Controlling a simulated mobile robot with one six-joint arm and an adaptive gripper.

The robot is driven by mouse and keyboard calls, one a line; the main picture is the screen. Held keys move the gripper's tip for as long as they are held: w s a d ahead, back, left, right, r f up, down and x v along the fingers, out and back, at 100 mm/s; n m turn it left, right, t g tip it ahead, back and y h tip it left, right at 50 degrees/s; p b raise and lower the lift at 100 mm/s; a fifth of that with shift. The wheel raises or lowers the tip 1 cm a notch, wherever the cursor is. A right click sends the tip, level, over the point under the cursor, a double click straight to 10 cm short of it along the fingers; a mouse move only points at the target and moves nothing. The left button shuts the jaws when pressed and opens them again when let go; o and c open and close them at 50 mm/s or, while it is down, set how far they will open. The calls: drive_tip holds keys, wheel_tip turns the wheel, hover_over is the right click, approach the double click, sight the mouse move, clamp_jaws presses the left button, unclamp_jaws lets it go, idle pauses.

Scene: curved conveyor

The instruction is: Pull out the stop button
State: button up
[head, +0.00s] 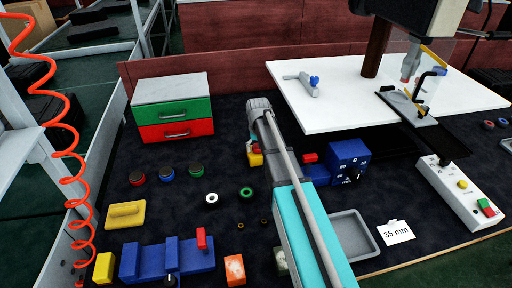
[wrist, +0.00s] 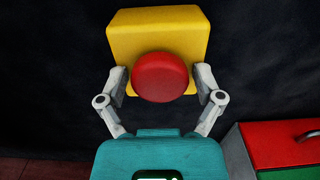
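The stop button is a round red cap (wrist: 161,77) on a yellow box (wrist: 158,32). In the wrist view the cap faces me in the middle of the picture. In the head view my gripper and arm hide most of the stop button; only part of the yellow box (head: 255,159) shows beside my gripper (head: 252,146).
A drawer unit with green and red fronts (head: 175,121) stands to the left. A blue box with a dial (head: 348,161) and a white table (head: 340,112) are to the right. Round buttons (head: 167,174), a yellow block (head: 125,214) and a grey tray (head: 353,236) lie nearer.

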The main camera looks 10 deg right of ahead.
drive_tip(key=shift+s, duration=0.1)
drive_tip(key=c, duration=0.7)
drive_tip(key=shift+w+r+p, duration=0.25)
drive_tip(key=shift+r+p, duration=0.5)
drive_tip(key=shift+p, duration=0.1)
idle(0.4)
drive_tip(key=o, duration=1.1)
drive_tip(key=shift+s, duration=0.1)
drive_tip(key=shift+o, duration=0.2)
drive_tip(key=shift+r, duration=0.1)
wheel_tip(320, 180, up, 7)
drive_tip(key=p, duration=0.7)
drive_tip(key=s+r+p, duration=0.2)
drive_tip(key=s, duration=2)
drive_tip(key=shift+s+a, duration=0.15)
drive_tip(key=shift+a, duration=0.25)
